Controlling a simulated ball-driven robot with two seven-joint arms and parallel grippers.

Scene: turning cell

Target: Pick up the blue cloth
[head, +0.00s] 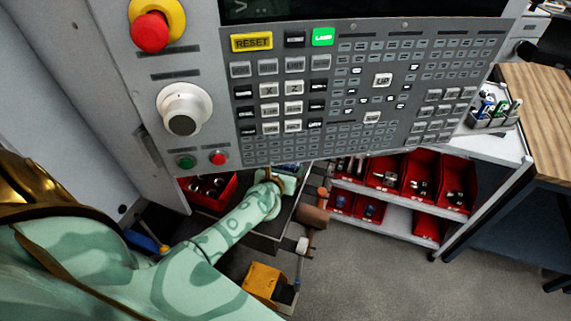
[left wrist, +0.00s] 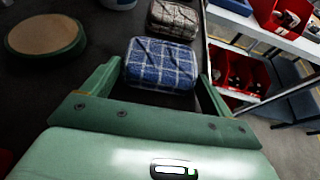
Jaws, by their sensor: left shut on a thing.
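The blue cloth (left wrist: 160,62) is a folded blue and white checked pad. In the left wrist view it sits between the two green fingers of my left gripper (left wrist: 158,78), which is shut on it. In the head view my left arm reaches down under the control panel, and the left gripper (head: 287,180) is partly hidden by the panel's lower edge. I cannot make out the cloth clearly there. My right gripper is in neither view.
A brown-grey checked cloth (left wrist: 173,20) lies just beyond the blue one. A round green-rimmed disc (left wrist: 45,36) lies to the left on the dark surface. Red bins (head: 421,177) fill a shelf at right. The control panel (head: 372,85) overhangs my left arm.

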